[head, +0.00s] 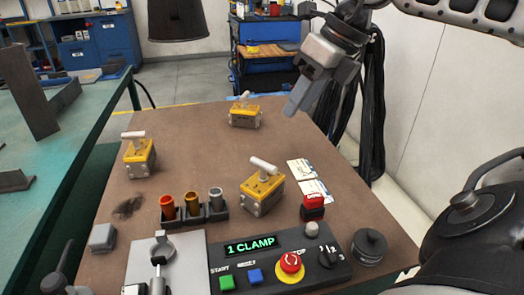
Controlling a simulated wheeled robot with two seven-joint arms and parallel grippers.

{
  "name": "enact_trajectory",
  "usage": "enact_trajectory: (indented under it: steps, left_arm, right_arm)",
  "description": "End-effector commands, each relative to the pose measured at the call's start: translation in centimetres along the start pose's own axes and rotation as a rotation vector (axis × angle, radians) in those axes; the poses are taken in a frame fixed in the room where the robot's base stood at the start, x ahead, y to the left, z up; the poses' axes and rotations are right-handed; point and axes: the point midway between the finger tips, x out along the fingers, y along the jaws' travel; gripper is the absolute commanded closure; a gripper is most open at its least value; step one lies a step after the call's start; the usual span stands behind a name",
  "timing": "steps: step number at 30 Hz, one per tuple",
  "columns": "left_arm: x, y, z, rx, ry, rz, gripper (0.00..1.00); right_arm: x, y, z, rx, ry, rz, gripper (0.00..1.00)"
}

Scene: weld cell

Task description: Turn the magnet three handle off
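Three yellow switchable magnets with pale handles stand on the brown table top: one at the left (139,160), one at the back (244,116) and one at the front right (261,190). I cannot read any numbers on them, so I cannot tell which is magnet three. Each handle lies across the top of its block. My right gripper (298,98) hangs in the air right of the back magnet, apart from it. Its fingers overlap in this view, so their gap is hidden. My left gripper is not in view.
A control panel (322,262) with a lit "1 CLAMP" display and red stop button (290,263) is at the front. Behind it are several coloured cups in a holder (217,214). A grey clamp plate (190,260) lies left. The table's middle is clear.

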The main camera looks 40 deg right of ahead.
Motion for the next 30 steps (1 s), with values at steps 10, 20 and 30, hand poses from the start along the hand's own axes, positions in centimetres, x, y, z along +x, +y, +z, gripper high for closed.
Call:
enact_trajectory:
  steps: [10, 20, 30]
  left_arm:
    - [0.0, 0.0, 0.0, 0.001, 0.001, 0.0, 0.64]
    - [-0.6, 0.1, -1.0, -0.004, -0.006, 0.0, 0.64]
    - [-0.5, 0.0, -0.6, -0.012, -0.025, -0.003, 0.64]
  right_arm:
    - [7.8, 0.2, -0.1, 0.001, 0.006, 0.008, 0.63]
    - [12.3, 0.4, 0.1, -0.004, 0.003, 0.012, 0.63]
    - [13.6, 0.1, 0.0, 0.002, -0.001, 0.002, 0.63]
